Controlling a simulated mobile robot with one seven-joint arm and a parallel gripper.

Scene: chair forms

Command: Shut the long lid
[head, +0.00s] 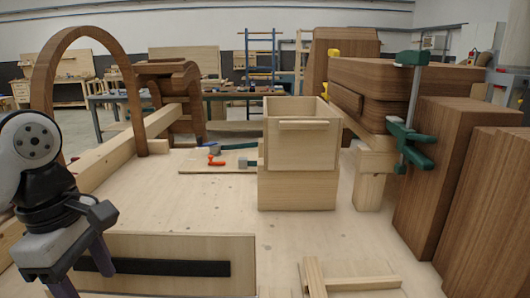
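A long pale wood panel (190,248) stands raised at the front left of the workbench, with a dark strip (160,267) along its face. It looks like the long lid, standing up rather than lying flat; its lower edge and any hinge are hard to make out. My gripper (84,284) is at the lower left, pointing down, in front of the panel's left end. Its fingers are apart with nothing visible between them. The lower fingertips run near the frame's bottom edge, and I cannot tell whether they touch the panel.
Two stacked pale boxes (298,190) stand mid-bench. A wooden arch (133,105) rises at left. Dark wood blocks (440,165) and a green clamp (408,135) crowd the right. Small tools (216,160) lie behind; wood strips (350,284) lie front right. The bench (200,210) is clear behind the panel.

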